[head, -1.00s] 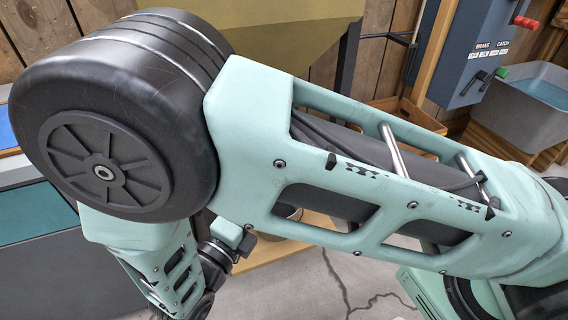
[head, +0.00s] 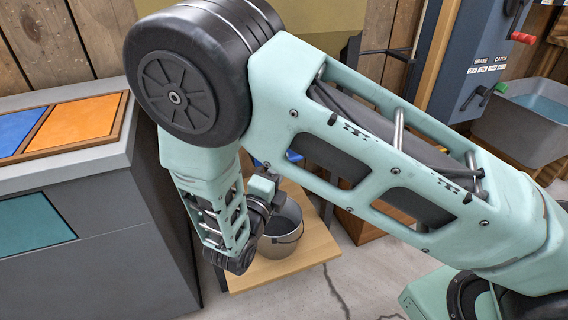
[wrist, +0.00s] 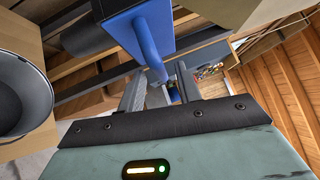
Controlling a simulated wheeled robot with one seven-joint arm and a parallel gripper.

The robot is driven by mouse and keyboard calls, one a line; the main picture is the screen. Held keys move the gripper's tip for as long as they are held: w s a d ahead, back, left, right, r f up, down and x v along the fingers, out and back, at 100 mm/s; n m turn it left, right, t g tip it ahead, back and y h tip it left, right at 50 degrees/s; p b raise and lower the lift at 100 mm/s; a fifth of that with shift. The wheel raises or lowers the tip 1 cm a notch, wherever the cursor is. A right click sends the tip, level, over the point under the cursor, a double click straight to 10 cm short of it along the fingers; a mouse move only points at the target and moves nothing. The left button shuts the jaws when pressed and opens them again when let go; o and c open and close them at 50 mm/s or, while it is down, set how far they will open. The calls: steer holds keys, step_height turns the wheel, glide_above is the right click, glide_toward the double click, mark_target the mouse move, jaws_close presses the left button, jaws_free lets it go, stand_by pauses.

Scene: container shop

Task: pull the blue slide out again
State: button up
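The blue slide (wrist: 140,28) is at the top middle of the wrist view, a blue block with a rounded blue bar handle (wrist: 150,48) reaching down toward my fingers. In the head view only a small piece of the blue slide (head: 293,156) shows behind my arm, below the yellowish hopper. My gripper (wrist: 163,88) looks open, with its grey fingers apart on either side of the handle's lower end. I cannot tell whether either finger touches the handle. In the head view my arm hides the fingers.
A metal bucket (head: 284,238) stands on a wooden board (head: 305,252) below, close to my wrist; its rim also shows in the wrist view (wrist: 48,95). A grey cabinet (head: 100,255) with blue and orange panels is left. A blue-grey control box (head: 480,50) and water tub (head: 525,125) are right.

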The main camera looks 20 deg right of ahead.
steer(key=shift+x, duration=1.35)
jaws_close()
steer(key=s+p, duration=0.4)
steer(key=s, duration=0.3)
steer(key=shift+s, duration=0.25)
steer(key=shift+f, duration=0.1)
jaws_free()
